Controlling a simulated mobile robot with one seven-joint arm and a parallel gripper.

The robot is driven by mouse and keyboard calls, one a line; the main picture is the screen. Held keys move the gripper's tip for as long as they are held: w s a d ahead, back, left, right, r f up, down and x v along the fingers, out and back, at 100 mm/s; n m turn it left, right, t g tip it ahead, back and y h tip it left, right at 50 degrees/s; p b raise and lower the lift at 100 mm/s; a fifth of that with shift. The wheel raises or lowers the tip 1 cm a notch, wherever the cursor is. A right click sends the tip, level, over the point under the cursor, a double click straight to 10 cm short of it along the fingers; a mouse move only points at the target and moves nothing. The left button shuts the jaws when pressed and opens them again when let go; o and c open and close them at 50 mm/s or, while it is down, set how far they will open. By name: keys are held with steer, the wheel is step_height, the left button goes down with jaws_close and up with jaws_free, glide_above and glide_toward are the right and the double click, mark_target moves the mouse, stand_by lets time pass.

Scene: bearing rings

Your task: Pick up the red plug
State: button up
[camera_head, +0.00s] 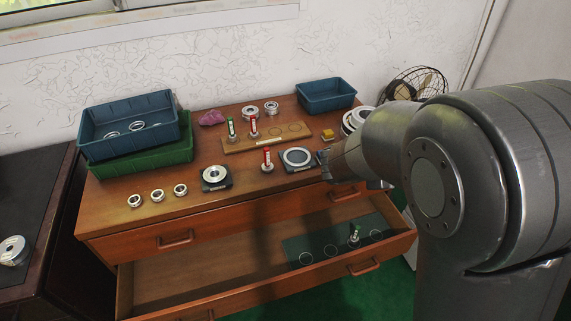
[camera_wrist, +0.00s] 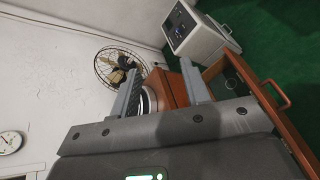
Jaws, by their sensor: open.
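Two red-topped plugs show in the head view. One red plug (camera_head: 267,160) stands upright on the dresser top, left of a black square block with a large ring (camera_head: 297,157). The other red-topped plug (camera_head: 253,128) stands on a wooden board (camera_head: 236,146) farther back, beside a green-topped plug (camera_head: 231,128). My gripper (camera_head: 328,168) is to the right of the nearer red plug and apart from it, partly hidden by my arm. In the wrist view my gripper (camera_wrist: 160,68) is open, with no plug between its fingers.
Blue (camera_head: 128,125) and green (camera_head: 139,166) bins stand at left; another blue bin (camera_head: 325,95) is at the back. A block with a bearing (camera_head: 215,177) and small rings (camera_head: 157,195) lie in front. A fan (camera_wrist: 120,67) is near the wall.

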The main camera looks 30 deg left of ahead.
steer(key=w+a+f+n+t+y, duration=0.25)
steer(key=a+n, duration=0.25)
steer(key=a, duration=0.4)
steer(key=n+t+y, duration=0.4)
steer(key=n+y, duration=0.8)
steer(key=n, duration=0.4)
glide_toward(266, 154)
steer(key=r, duration=0.1)
steer(key=x, duration=0.5)
steer(key=shift+a, duration=0.3)
steer(key=x, duration=0.4)
steer(key=shift+w+d+f, duration=0.1)
steer(key=shift+w+f, duration=0.3)
steer(key=shift+w, duration=0.6)
steer(key=shift+c, duration=0.4)
steer(key=shift+r, duration=0.1)
jaws_close()
